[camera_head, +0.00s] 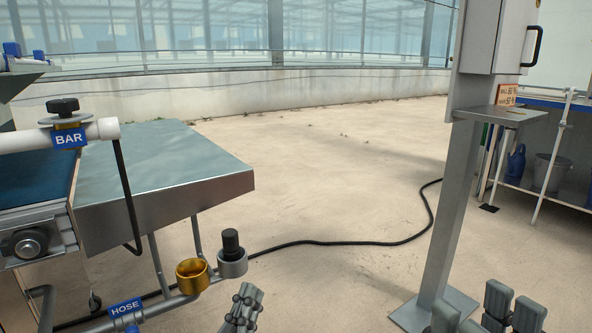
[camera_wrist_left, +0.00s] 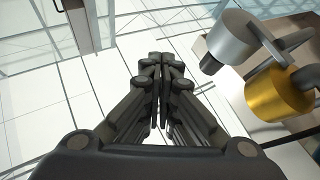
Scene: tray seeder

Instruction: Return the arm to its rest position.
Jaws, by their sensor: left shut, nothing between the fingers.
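My left gripper (camera_head: 247,292) is at the bottom of the head view, low and just right of the hose pipe (camera_head: 160,308). In the left wrist view its fingers (camera_wrist_left: 160,62) are together with nothing between them. A brass ring fitting (camera_head: 193,277) and a grey fitting with a black plug (camera_head: 232,258) are on the pipe end, up and left of the gripper. The brass fitting (camera_wrist_left: 278,92) and the grey fitting (camera_wrist_left: 228,40) also show at the right of the wrist view, apart from the fingers. Parts of my right gripper (camera_head: 497,310) show at the bottom right, cut off by the edge.
A metal table (camera_head: 165,165) and a white bar (camera_head: 60,135) labelled BAR stand at the left. A grey post (camera_head: 450,210) with a cabinet and small shelf stands at the right. A black cable (camera_head: 345,242) crosses the open floor (camera_head: 310,170).

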